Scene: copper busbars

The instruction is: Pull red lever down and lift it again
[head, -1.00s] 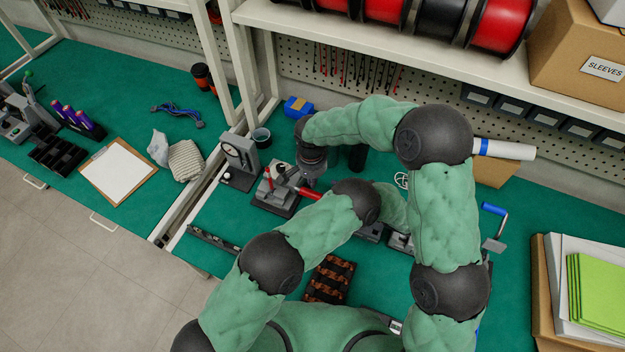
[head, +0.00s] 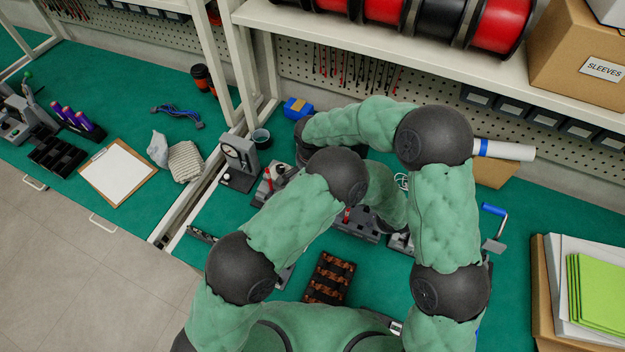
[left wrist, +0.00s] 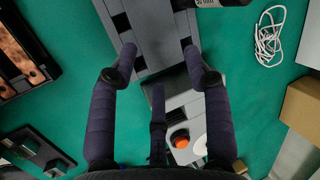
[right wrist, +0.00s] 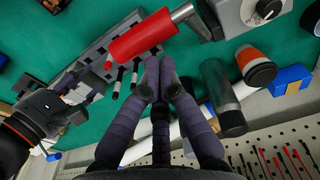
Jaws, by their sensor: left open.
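The red lever handle (right wrist: 140,38) shows in the right wrist view on a bright metal rod (right wrist: 182,13), slanting above the fingertips. My right gripper (right wrist: 159,68) has its fingertips together just below the handle, with a gap in the picture and nothing seen between them. In the head view the press with the lever (head: 268,188) is mostly hidden behind my left arm. My left gripper (left wrist: 160,58) is open and empty over a grey fixture (left wrist: 150,28); both grippers are hidden by my arms in the head view.
A grey unit with an orange button (left wrist: 180,138) lies near my left gripper. A dark cylinder (right wrist: 222,98) and an orange-banded cup (right wrist: 256,66) stand near my right gripper. A dark tray of copper parts (head: 330,279) sits at the front. The dial gauge stand (head: 239,160) is left of the press.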

